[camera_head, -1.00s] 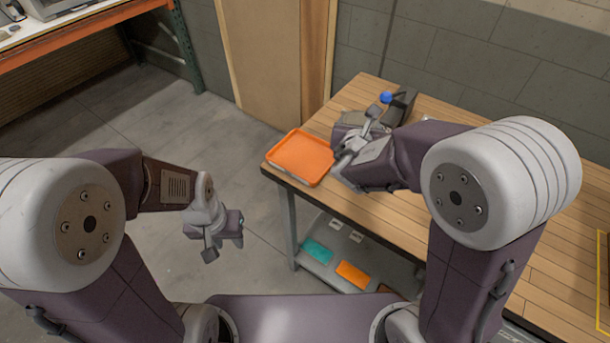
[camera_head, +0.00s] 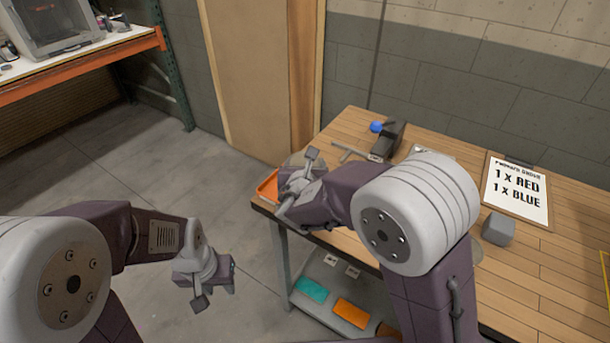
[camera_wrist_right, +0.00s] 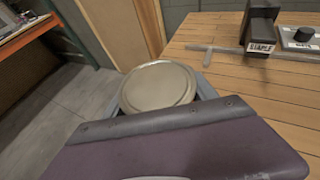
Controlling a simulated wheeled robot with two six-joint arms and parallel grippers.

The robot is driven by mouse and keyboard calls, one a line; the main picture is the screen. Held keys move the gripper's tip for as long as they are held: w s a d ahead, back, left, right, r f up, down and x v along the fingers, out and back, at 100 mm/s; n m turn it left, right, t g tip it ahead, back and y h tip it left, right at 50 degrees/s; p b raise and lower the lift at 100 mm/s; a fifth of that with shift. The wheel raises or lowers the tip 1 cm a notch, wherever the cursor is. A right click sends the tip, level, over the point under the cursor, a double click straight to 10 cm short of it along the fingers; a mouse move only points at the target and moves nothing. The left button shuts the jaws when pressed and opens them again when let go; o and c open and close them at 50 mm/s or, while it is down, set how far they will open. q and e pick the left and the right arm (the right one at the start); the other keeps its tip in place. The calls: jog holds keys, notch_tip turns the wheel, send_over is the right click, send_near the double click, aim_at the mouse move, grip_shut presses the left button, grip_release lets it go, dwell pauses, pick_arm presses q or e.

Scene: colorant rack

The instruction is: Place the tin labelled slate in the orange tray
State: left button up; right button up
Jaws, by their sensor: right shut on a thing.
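The orange tray (camera_head: 267,186) sits at the near left corner of the wooden table, mostly hidden behind my right gripper. My right gripper (camera_head: 296,182) is over the tray area, shut on a tin. In the right wrist view the tin (camera_wrist_right: 158,86) shows its round, dull metal lid between the fingers. Its label is not visible, so I cannot read whether it says slate. I cannot tell whether the tin touches the tray. My left gripper (camera_head: 208,280) hangs over the floor, left of the table, with nothing visible in it; its jaw opening is unclear.
A clipboard (camera_head: 516,190) reads "1 x RED, 1 x BLUE". A grey block (camera_head: 498,229) sits in front of it. A lower shelf (camera_head: 330,283) holds teal and orange pieces.

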notch_tip(320, 180, down, 4)
jog(key=shift+r+b, duration=0.25)
jog(key=shift+b, duration=0.35)
jog(key=shift+f, duration=0.3)
jog(key=shift+f, duration=0.1)
jog(key=o, duration=1.7)
jog(key=shift+c, duration=0.2)
